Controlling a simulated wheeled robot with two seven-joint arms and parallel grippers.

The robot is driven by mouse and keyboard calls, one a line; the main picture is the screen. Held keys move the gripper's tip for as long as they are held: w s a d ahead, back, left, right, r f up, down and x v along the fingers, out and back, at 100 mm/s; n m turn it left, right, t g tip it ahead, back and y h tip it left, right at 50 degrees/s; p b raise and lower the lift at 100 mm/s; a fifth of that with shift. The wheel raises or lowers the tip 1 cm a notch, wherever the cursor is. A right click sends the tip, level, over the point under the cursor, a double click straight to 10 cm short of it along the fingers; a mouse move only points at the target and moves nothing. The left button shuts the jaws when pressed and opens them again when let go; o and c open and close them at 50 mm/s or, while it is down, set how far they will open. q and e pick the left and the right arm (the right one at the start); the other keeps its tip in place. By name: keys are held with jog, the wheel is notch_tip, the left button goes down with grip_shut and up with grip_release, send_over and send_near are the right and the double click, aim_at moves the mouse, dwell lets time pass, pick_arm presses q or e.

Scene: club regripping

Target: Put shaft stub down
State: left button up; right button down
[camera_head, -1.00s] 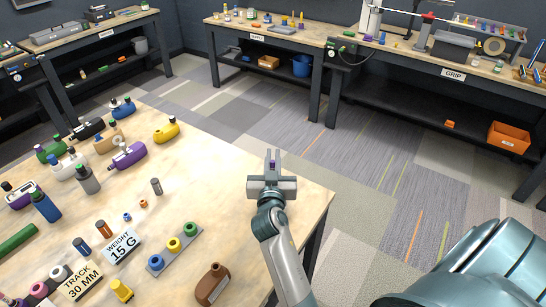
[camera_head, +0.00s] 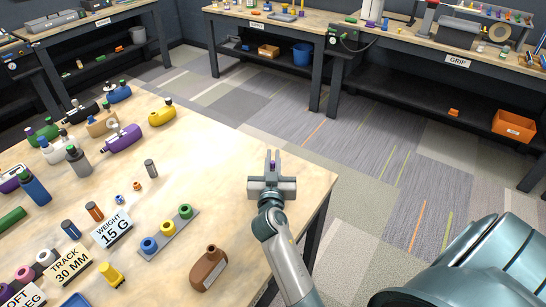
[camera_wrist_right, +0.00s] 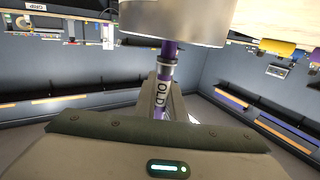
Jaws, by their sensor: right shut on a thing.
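The shaft stub (camera_wrist_right: 163,92) is a thin purple rod with a white band reading OLD, seen in the right wrist view. Only its purple tip (camera_head: 273,166) shows in the head view, between the fingers of my right gripper (camera_head: 272,168). My right gripper is shut on the stub and sits over the right part of the wooden table (camera_head: 235,155), near its right edge. How far the stub is above the tabletop cannot be told. My left gripper is not in view.
Bare wood lies just left of the gripper. Workbenches (camera_head: 457,62) stand beyond the carpet.

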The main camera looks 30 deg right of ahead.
jog(key=shift+f, duration=0.3)
jog(key=c, duration=1.7)
grip_release()
jog(key=shift+c, duration=0.2)
jog(key=shift+r, duration=0.1)
notch_tip(320, 180, up, 7)
jog(key=p, duration=0.5)
